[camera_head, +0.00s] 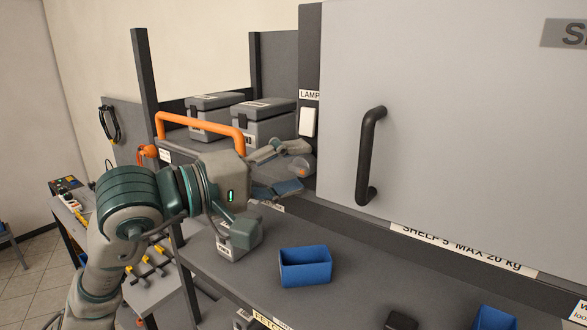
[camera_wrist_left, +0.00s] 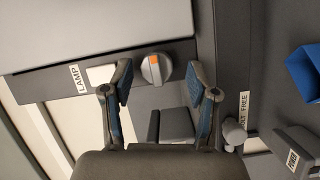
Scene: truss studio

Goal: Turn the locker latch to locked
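The latch is a round grey knob (camera_wrist_left: 154,68) with an orange mark, beside the LAMP switch plate on the locker frame. It also shows in the head view (camera_head: 303,166), partly hidden by my fingers. My left gripper (camera_wrist_left: 158,80) is open, with blue-padded fingers spread on either side of the knob. Visible gaps separate both fingers from it. In the head view my left gripper (camera_head: 291,168) reaches right toward the knob. The grey locker door (camera_head: 450,120) with its black bar handle (camera_head: 369,155) looks shut. My right gripper is not in view.
A white lamp switch (camera_head: 307,122) sits just above the knob. An orange rail (camera_head: 205,125) and grey cases (camera_head: 267,120) are behind my left arm. A blue bin (camera_head: 305,266) and a small grey box (camera_head: 239,237) stand on the shelf below.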

